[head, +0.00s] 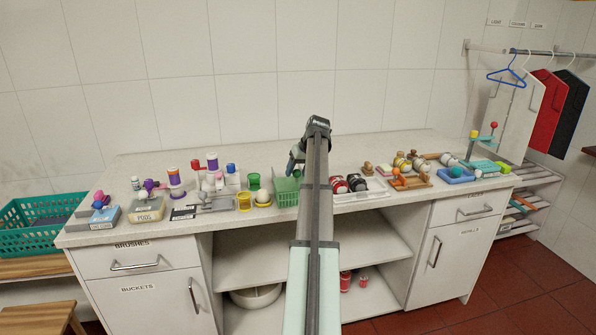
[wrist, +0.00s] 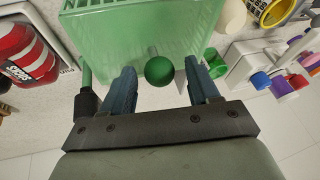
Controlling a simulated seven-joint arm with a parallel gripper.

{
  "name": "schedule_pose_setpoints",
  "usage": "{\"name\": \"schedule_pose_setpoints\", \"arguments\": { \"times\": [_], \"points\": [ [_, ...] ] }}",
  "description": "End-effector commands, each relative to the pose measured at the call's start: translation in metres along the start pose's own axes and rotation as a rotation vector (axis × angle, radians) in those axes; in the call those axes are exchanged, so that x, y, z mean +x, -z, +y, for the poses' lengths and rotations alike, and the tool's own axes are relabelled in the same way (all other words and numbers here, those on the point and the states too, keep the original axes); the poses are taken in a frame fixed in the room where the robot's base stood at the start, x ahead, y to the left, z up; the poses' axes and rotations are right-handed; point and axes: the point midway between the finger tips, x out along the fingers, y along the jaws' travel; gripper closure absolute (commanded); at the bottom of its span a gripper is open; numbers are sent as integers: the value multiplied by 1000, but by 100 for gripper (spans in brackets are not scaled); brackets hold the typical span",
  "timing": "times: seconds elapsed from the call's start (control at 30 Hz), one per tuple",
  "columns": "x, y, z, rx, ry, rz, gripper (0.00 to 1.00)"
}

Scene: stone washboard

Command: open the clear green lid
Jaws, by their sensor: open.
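The clear green lid (wrist: 125,35) shows at the top of the wrist view as a pale green see-through panel with straight edges. A dark green ball knob (wrist: 159,71) sticks out from it on a short stem. My gripper (wrist: 160,66) is open, with one blue-grey finger on each side of the knob; a gap shows on both sides. In the head view the green box (head: 286,191) stands on the counter just left of my arm, and my gripper (head: 295,160) is over it. My arm hides part of the box's right side. I cannot tell whether the lid is raised.
Red-and-black cans (head: 347,185) lie on a white tray right of the box. Yellow and green cups (head: 254,187) stand close on its left. Several bottles and blocks fill the left counter (head: 240,158); the strip behind is clear. The tiled wall is behind.

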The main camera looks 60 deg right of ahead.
Motion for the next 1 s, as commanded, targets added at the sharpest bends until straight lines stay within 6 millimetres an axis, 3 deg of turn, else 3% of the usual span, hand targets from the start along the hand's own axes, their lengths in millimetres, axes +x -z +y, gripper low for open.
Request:
{"name": "schedule_pose_setpoints", "arguments": {
  "times": [0.13, 0.73, 1.0],
  "points": [
    [0, 0, 0, 0, 0, 0, 42],
    [0, 0, 0, 0, 0, 0, 99],
    [0, 0, 0, 0, 1, 0, 100]
  ]
}}
